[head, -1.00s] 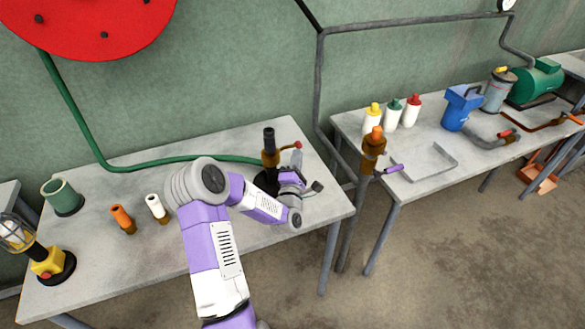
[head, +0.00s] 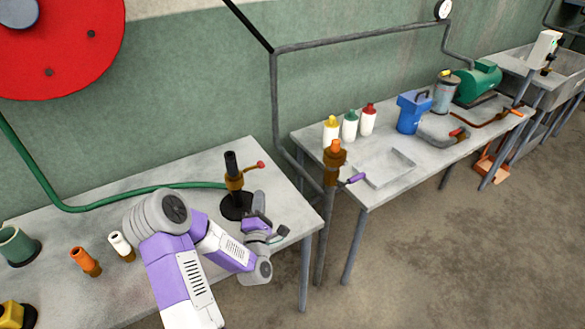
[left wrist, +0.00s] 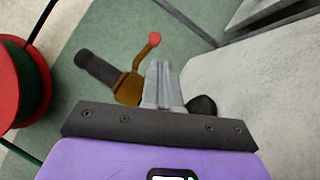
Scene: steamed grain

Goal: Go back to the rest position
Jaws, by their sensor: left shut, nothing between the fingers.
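My left gripper (head: 259,198) is shut and empty, just right of the valve stand at the right part of the near table (head: 200,270). The stand has a black pipe and base (head: 237,207), a brass valve body (head: 234,182) and a lever with a red ball end (head: 261,165). In the left wrist view, the closed grey fingers (left wrist: 163,82) stand beside the brass valve (left wrist: 128,88) and its red ball (left wrist: 154,38), seemingly apart from them. The stand's base is partly hidden there. My right gripper is not in view.
A green hose (head: 130,193) runs to the stand. An orange nozzle (head: 85,261) and white nozzle (head: 121,246) stand left of my arm. The right table holds bottles, a blue jug (head: 411,113) and a tray (head: 384,167).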

